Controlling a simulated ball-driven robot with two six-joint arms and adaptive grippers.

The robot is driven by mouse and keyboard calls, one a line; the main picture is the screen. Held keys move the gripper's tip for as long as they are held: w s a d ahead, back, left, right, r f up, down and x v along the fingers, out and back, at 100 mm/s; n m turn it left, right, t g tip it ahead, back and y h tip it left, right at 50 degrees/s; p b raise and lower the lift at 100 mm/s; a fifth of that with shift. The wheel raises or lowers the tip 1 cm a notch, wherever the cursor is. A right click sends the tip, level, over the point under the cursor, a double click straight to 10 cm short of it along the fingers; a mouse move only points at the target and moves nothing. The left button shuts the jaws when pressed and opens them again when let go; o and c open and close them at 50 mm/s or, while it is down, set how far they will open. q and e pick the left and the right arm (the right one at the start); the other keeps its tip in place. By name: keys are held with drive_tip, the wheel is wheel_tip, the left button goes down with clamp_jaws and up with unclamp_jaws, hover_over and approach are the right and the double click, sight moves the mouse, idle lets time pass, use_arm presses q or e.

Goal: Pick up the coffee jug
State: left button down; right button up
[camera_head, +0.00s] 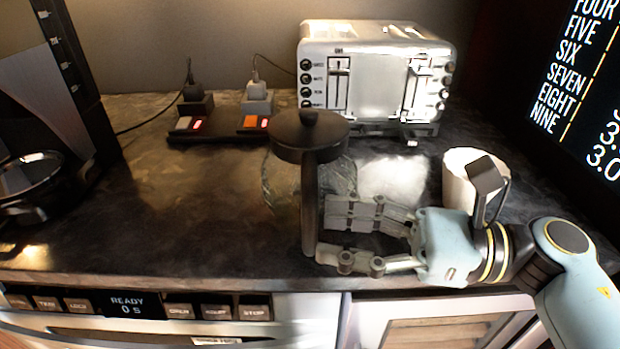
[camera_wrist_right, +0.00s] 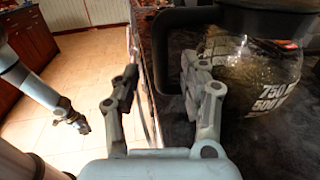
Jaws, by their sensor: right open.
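The coffee jug is a clear glass jug (camera_head: 283,188) with a black lid (camera_head: 309,135) and a long black handle (camera_head: 309,205). It stands upright on the dark counter near the front edge, handle toward me. My right gripper (camera_head: 324,232) is open, reaching in from the right at the handle's lower part. In the right wrist view the handle (camera_wrist_right: 160,55) shows between the two spread fingers (camera_wrist_right: 163,78), with the printed glass (camera_wrist_right: 265,80) to the right. I cannot tell whether a finger touches it. My left gripper (camera_wrist_right: 80,124) shows small in the wrist view, away from the counter.
A white cup (camera_head: 457,182) stands behind my right gripper. A silver toaster (camera_head: 380,70) and a power strip (camera_head: 225,132) are at the back. A dark appliance with a pan (camera_head: 30,180) is at the left. The counter (camera_head: 180,220) left of the jug is clear.

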sight(311, 248)
drive_tip(key=a, duration=0.3)
drive_tip(key=shift+w+r+p, duration=0.1)
drive_tip(key=shift+w+p, duration=0.2)
drive_tip(key=shift+p, duration=0.05)
drive_tip(key=shift+w+a, duration=0.1)
drive_tip(key=shift+a, duration=0.3)
drive_tip(key=shift+d, duration=0.1)
drive_tip(key=shift+c, duration=1.4)
use_arm(q)
drive_tip(key=shift+w+r, duration=0.55)
drive_tip(key=shift+r, duration=0.05)
use_arm(e)
clamp_jaws()
